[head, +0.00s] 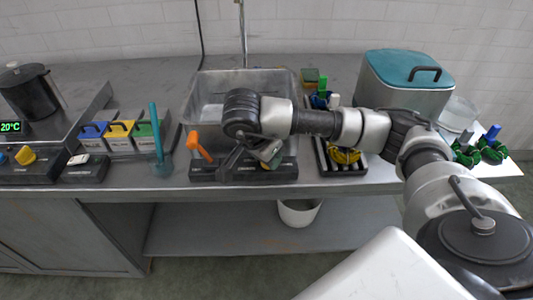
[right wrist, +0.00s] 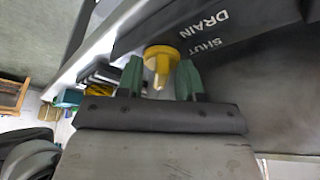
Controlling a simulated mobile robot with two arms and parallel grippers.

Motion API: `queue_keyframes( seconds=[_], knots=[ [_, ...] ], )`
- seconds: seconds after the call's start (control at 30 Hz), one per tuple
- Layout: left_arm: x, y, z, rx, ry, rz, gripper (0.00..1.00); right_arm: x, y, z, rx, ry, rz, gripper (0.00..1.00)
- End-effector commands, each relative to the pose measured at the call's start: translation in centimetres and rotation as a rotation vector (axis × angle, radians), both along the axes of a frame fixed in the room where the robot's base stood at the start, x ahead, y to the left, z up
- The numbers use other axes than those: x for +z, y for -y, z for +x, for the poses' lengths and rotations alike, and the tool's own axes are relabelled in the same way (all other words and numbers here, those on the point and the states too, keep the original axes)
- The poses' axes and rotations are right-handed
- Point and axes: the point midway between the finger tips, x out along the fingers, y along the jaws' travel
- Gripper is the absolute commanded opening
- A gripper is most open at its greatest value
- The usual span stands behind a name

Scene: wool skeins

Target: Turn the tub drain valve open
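The drain valve is a yellow knob (right wrist: 162,62) on a dark panel lettered DRAIN and SHUT in the right wrist view. In the head view the dark control block (head: 205,174) runs along the front of the grey tub (head: 198,92), and my right arm and hand hide the knob there. My right gripper (right wrist: 160,80) is open, with one green fingertip on each side of the knob's handle and small gaps showing. It is low over the block's right part (head: 272,160) in the head view. My left gripper is not in view.
An orange lever (head: 200,147) stands on the block's left part. A teal rod (head: 156,130) stands upright left of it. A black rack with yellow wool (head: 343,156) is right of the block. A teal-lidded pot (head: 405,80) stands behind my right arm.

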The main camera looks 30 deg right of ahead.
Motion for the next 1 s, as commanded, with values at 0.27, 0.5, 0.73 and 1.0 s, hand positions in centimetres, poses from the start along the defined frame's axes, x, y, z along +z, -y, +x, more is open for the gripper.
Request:
queue_keyframes(
  seconds=[0.27,0.5,0.73,1.0],
  knots=[
    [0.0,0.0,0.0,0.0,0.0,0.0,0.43,0.2,0.0,0.1,0.0,0.002,0.0,0.4],
    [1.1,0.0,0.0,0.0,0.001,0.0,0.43,2.4,-0.7,0.0,0.002,0.008,-0.001,0.4],
    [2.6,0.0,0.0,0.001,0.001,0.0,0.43,6.3,-2.3,-0.3,0.003,0.007,-0.001,0.4],
    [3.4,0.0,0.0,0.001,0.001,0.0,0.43,9.4,-3.7,-0.7,0.002,0.004,-0.001,0.4]
  ],
)
